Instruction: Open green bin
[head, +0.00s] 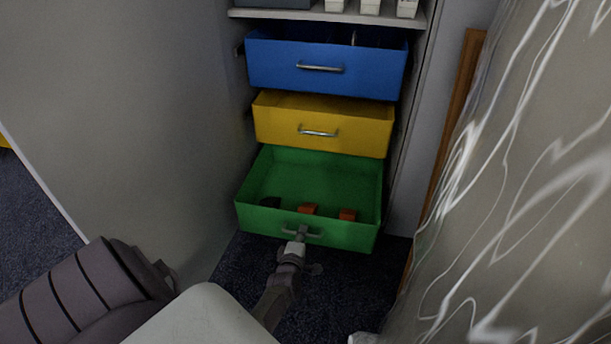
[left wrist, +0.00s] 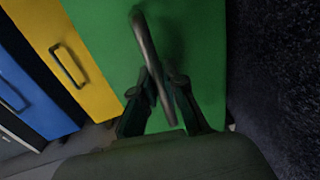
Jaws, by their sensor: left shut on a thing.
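The green bin (head: 345,236) is the lowest drawer of the cabinet in the head view. It is pulled well out, and its inside shows two orange things (head: 347,214) and a dark thing (head: 270,202). My left gripper (head: 296,240) is at the bin's front, shut on its metal handle (head: 316,234). In the left wrist view the handle (left wrist: 146,45) runs between the fingers of the left gripper (left wrist: 164,95), in front of the green bin front (left wrist: 204,50). My right gripper is in neither view.
Above are a yellow bin (head: 350,140) and a blue bin (head: 365,75), both partly out. A grey panel (head: 130,100) stands at left. A patterned cloth (head: 540,200) hangs close at right. Dark carpet (head: 330,280) lies in front of the green bin.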

